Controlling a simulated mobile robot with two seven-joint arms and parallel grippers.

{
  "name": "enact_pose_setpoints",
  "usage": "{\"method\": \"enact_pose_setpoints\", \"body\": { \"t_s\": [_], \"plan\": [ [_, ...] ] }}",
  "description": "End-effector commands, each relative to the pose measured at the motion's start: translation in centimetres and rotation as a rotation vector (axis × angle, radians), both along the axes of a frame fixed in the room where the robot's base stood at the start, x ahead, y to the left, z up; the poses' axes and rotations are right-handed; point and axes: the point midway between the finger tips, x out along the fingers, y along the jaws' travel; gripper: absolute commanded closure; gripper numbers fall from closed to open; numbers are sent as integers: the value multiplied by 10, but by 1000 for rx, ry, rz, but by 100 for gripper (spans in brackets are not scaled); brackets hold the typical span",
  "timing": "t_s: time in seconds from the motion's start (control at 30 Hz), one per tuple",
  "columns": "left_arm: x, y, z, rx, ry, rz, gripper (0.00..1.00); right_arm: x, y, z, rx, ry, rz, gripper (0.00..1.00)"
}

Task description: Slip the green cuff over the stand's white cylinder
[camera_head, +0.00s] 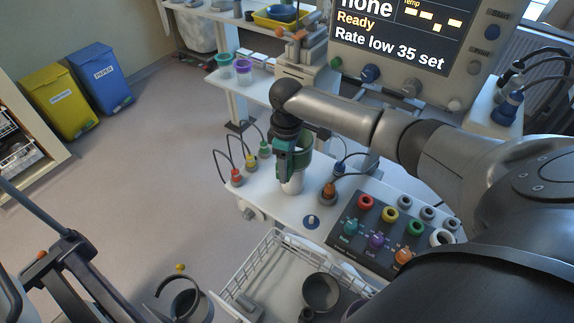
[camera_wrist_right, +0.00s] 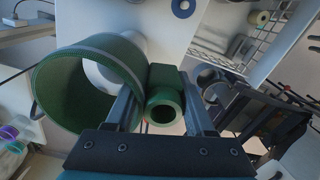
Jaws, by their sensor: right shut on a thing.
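My right gripper (camera_head: 286,150) reaches down over the white bench in the head view and is shut on the green cuff (camera_head: 304,158). In the right wrist view the fingers (camera_wrist_right: 164,105) close on the small green tube at the cuff's side, and the wide ring (camera_wrist_right: 60,92) opens toward the camera on the left. The stand's white cylinder (camera_head: 292,184) shows just below the gripper and cuff. In the right wrist view white of the cylinder (camera_wrist_right: 99,76) shows through the ring. I cannot tell whether it has entered the cuff. My left gripper is not in view.
A panel of coloured sockets (camera_head: 372,231) lies to the right. A white wire basket (camera_head: 262,262) is in front. A monitor (camera_head: 400,38) stands behind.

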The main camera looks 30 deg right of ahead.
Motion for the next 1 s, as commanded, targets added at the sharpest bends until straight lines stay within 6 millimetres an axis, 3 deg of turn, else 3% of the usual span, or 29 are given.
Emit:
{"method": "enact_pose_setpoints", "body": {
  "t_s": [0.53,1.0],
  "plan": [
    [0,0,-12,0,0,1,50,0,0,-23,1,-1,0,100],
    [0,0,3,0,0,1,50,1,0,-11,0,-1,0,100]
  ]
}}
